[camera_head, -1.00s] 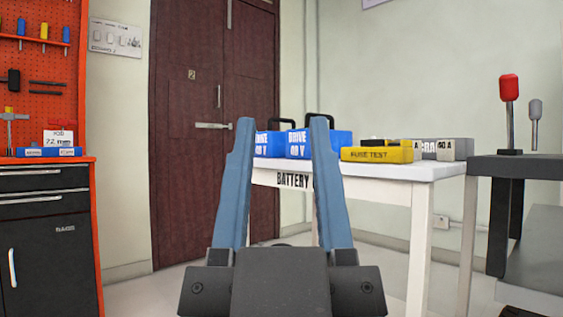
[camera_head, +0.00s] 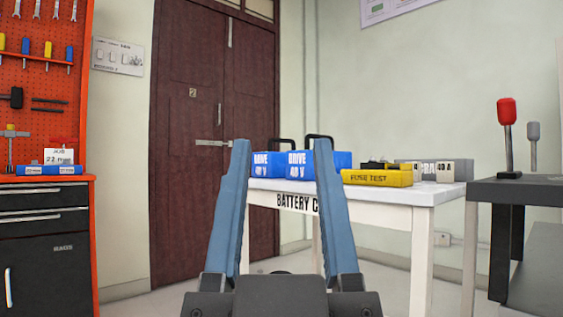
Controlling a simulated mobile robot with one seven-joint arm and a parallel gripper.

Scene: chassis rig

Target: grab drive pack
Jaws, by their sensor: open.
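Two blue drive packs with black handles and white "DRIVE 40 V" lettering stand side by side on a white table. The left drive pack (camera_head: 266,165) shows between my gripper's fingers. The right drive pack (camera_head: 299,165) is partly hidden behind the right finger. My gripper (camera_head: 281,146) is open and empty, its two blue fingers spread and pointing forward. The fingers appear in front of the table, apart from the packs; the exact gap is hard to tell.
The white table (camera_head: 400,194) also holds a yellow fuse tester (camera_head: 377,178) and grey boxes (camera_head: 440,169) at right. A dark bench (camera_head: 520,188) with a red-topped lever (camera_head: 506,120) stands at right. A black tool cabinet (camera_head: 40,230) is at left. A brown door (camera_head: 190,150) is behind.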

